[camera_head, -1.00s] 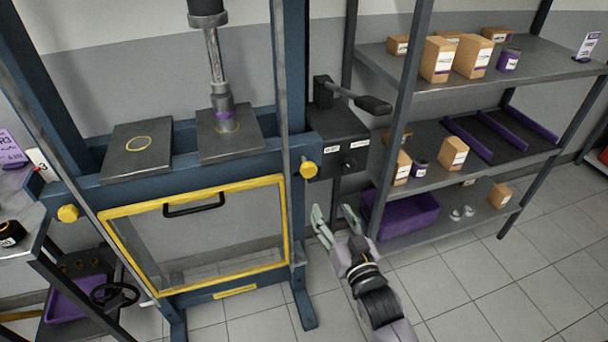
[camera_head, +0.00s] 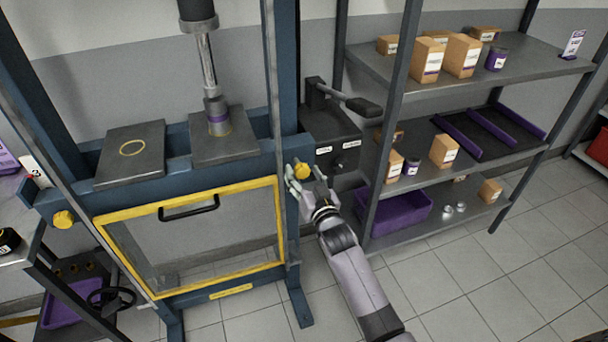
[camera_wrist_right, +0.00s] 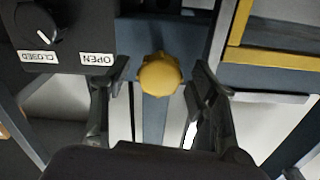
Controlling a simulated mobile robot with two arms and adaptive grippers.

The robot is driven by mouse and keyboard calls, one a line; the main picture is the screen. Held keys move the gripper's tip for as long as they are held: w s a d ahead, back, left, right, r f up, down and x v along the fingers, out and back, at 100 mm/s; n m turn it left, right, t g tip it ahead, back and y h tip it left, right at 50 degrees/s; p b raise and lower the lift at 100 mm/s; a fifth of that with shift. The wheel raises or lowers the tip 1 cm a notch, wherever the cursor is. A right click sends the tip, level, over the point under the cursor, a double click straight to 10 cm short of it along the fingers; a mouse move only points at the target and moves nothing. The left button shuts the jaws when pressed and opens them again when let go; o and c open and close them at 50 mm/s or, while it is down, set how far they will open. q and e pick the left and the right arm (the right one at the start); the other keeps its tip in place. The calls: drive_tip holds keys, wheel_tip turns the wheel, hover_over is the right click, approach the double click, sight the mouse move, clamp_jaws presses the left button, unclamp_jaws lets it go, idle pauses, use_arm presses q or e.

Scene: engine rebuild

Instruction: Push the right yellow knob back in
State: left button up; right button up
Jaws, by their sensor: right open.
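The right yellow knob (camera_head: 301,171) sits on the right end of the blue press crossbeam. My right gripper (camera_head: 300,180) is open at this knob. In the right wrist view the knob (camera_wrist_right: 159,73) lies between the two spread fingertips (camera_wrist_right: 158,84), with a gap on each side. How far the knob stands out from the beam is hard to tell. The left yellow knob (camera_head: 63,219) is at the beam's left end. My left gripper is not in view.
A yellow-framed guard (camera_head: 190,280) with a black handle hangs below the beam. A dark valve box (camera_head: 335,140) with a lever and OPEN/CLOSED labels is just right of the knob. A shelf rack (camera_head: 480,85) with boxes and a purple bin (camera_head: 400,212) stands further right.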

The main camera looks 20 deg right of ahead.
drive_tip(key=shift+c, duration=0.5)
clamp_jaws()
idle(0.4)
